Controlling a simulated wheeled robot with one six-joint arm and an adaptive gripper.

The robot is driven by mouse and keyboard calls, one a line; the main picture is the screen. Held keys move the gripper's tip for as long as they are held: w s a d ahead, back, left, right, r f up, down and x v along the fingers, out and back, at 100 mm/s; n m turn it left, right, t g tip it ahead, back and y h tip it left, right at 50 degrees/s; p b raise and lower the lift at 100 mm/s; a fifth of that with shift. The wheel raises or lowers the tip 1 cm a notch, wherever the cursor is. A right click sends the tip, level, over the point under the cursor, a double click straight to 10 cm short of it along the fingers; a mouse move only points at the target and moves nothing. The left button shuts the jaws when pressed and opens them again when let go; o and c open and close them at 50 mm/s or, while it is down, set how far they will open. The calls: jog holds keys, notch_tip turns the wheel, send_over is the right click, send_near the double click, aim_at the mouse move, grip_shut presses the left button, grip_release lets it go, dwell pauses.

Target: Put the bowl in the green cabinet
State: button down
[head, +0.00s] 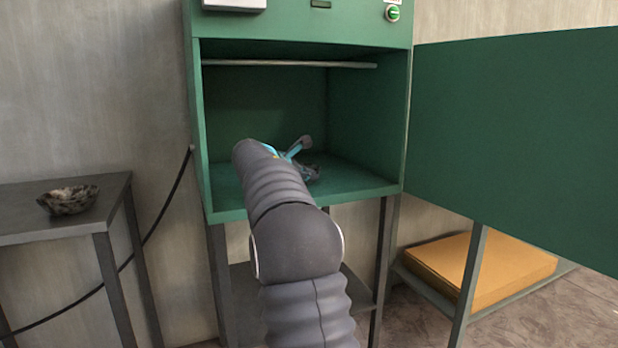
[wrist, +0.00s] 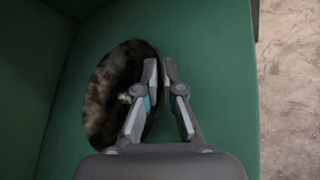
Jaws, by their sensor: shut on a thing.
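A dark, mottled bowl (wrist: 112,90) is inside the green cabinet (head: 200,130), over its green floor, in the wrist view. My gripper (wrist: 164,66) is shut on the bowl's right rim, with its two fingertips close together there. In the head view my arm reaches into the open compartment, and the gripper (head: 303,155) is low inside it. The arm and gripper hide most of the bowl there. I cannot tell whether the bowl touches the cabinet floor.
The cabinet's green door (head: 515,140) stands wide open to the right. A second mottled bowl (head: 68,199) sits on a dark side table (head: 105,192) at left. A metal bar (head: 290,64) crosses the compartment's top. A yellow-orange slab (head: 480,270) lies low at right.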

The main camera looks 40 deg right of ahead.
jog(key=c, duration=1.3)
grip_release()
jog(key=v, duration=1.1)
jog(key=shift+a+r, duration=0.2)
jog(key=shift+a, duration=0.3)
jog(key=shift+s, duration=0.1)
